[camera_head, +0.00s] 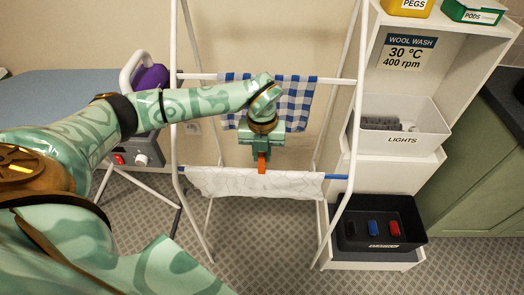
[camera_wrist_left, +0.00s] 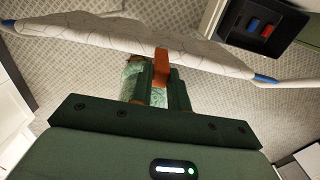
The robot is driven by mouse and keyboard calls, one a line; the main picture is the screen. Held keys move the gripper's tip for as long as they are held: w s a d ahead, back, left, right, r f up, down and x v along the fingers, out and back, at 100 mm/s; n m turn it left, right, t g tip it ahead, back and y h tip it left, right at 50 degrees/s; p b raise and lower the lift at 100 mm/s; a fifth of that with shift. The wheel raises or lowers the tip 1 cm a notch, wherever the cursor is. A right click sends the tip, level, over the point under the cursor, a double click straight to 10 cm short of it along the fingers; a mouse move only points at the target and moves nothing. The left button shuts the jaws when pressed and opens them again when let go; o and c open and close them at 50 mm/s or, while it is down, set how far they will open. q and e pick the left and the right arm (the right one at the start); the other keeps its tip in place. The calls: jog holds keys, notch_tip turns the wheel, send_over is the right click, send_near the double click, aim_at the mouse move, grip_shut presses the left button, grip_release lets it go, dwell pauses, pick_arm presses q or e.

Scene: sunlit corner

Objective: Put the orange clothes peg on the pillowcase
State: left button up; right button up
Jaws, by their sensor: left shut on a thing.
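The orange clothes peg (camera_head: 262,162) is in the jaws of my left gripper (camera_head: 262,152), which is shut on it. The peg points down and its lower end overlaps the top edge of the white patterned pillowcase (camera_head: 225,182), near the middle of its hanging width. The pillowcase hangs over the lower front bar of the white drying rack. In the left wrist view the peg (camera_wrist_left: 161,65) reaches from the jaws to the pillowcase edge (camera_wrist_left: 100,38). I cannot tell whether the peg grips the cloth. My right gripper is not in view.
A blue checked cloth (camera_head: 297,100) hangs on a higher bar behind. A shelf on the right holds a LIGHTS bin (camera_head: 402,140) and a black bin (camera_head: 408,215) with blue and red items. An ironing board (camera_head: 50,85) with a purple-and-white iron stands at left.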

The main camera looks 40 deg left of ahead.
aim_at(262, 162)
pick_arm(q)
jog(key=shift+f+b, duration=0.8)
jog(key=shift+f, duration=1.25)
jog(key=o, duration=0.8)
notch_tip(262, 162, up, 7)
jog(key=p, duration=0.6)
jog(key=shift+r, duration=0.15)
jog(key=shift+f, duration=0.2)
